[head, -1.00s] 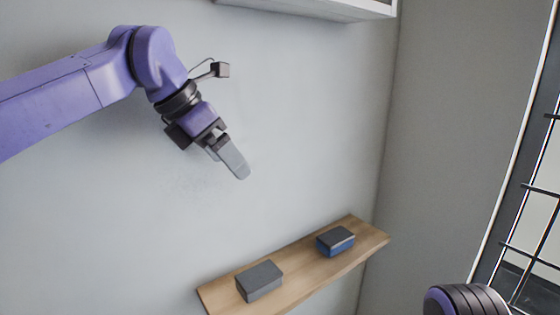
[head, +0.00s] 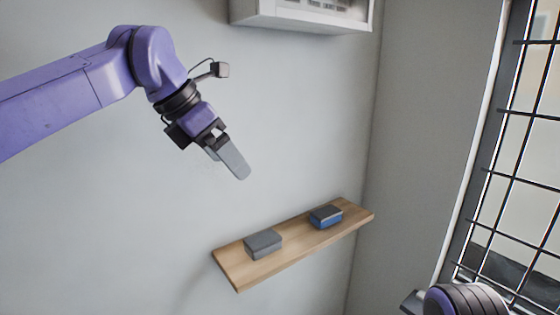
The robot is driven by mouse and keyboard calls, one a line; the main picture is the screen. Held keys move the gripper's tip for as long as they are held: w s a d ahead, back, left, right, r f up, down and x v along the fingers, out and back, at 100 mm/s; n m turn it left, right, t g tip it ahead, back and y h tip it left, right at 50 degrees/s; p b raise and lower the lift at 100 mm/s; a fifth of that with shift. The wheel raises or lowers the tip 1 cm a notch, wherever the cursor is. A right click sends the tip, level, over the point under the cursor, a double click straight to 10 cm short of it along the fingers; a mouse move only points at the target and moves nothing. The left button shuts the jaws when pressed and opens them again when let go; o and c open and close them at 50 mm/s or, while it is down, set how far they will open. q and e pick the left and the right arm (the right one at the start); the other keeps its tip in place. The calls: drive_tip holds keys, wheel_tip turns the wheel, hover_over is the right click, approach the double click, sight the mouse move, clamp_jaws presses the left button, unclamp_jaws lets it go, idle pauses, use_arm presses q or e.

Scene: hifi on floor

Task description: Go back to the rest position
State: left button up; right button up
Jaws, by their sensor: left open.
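My left arm comes in from the left, and its left gripper (head: 229,158) hangs in front of the pale wall, pointing down and right. Its jaws are open, with nothing seen between them. It is above the shelf in the picture and apart from it. Of my right arm only a purple and black rounded part shows at the bottom right; its gripper is not in view.
A wooden shelf (head: 240,278) on the wall carries a grey box (head: 263,244) and a blue box with a dark top (head: 326,217). A white wall unit (head: 300,18) is at the top. A barred window (head: 510,170) is at the right.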

use_arm(q)
drive_tip(key=w+a+f+t+y+b, duration=0.1)
drive_tip(key=w+a+f+t+y, duration=0.25)
drive_tip(key=f, duration=0.55)
drive_tip(key=w+a+f+y+b, duration=0.1)
drive_tip(key=w+a+f+y, duration=0.2)
drive_tip(key=a+f+y, duration=0.4)
wheel_tip(320, 180, down, 23)
drive_tip(key=s+a+m+t+y+b, duration=0.1)
drive_tip(key=a+m+t+b, duration=0.15)
drive_tip(key=m, duration=0.25)
drive_tip(key=s+a+f+m+g+h+b, duration=0.1)
drive_tip(key=s+f+m+b, duration=0.3)
drive_tip(key=s+f, duration=0.6)
drive_tip(key=s+a+f+m+g+h+b, duration=0.15)
drive_tip(key=s+f+m, duration=0.4)
drive_tip(key=f, duration=0.95)
drive_tip(key=s+a+f+m+g+b, duration=0.2)
drive_tip(key=s+f, duration=0.4)
drive_tip(key=s, duration=0.5)
drive_tip(key=s+a+f+m+g+b, duration=0.2)
drive_tip(key=s+f, duration=0.4)
drive_tip(key=s, duration=0.4)
drive_tip(key=shift+s+a+f, duration=0.35)
drive_tip(key=shift+s+a, duration=0.05)
drive_tip(key=shift+a, duration=0.1)
use_arm(e)
wheel_tip(320, 180, down, 14)
drive_tip(key=shift+f, duration=0.25)
drive_tip(key=shift+s, duration=0.1)
